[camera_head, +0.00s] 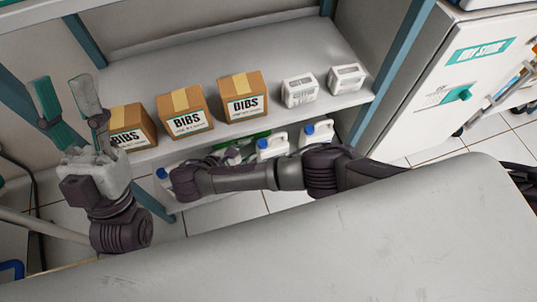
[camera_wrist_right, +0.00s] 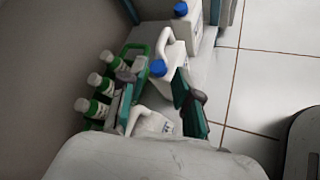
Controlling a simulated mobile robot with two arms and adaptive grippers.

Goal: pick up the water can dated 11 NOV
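White water cans with blue caps stand on the lower shelf. In the head view, two (camera_head: 272,149) (camera_head: 318,133) show behind my right arm, and a third blue cap (camera_head: 162,173) shows left of it. The right wrist view shows a near can (camera_wrist_right: 152,123), a middle can (camera_wrist_right: 176,54) and a far can (camera_wrist_right: 194,35). No date is readable. My right gripper (camera_wrist_right: 156,98) is open, its fingers apart on either side of the near can's handle area; contact cannot be told. My left gripper (camera_head: 66,98) is open and empty, raised at the left.
A green carrier (camera_wrist_right: 138,46) with white-capped bottles (camera_wrist_right: 96,108) stands beside the cans. BIBS boxes (camera_head: 184,108) and two small white packs (camera_head: 299,91) sit on the upper shelf (camera_head: 215,60). A grey tabletop (camera_head: 350,240) is in front, a white cabinet (camera_head: 440,60) at right.

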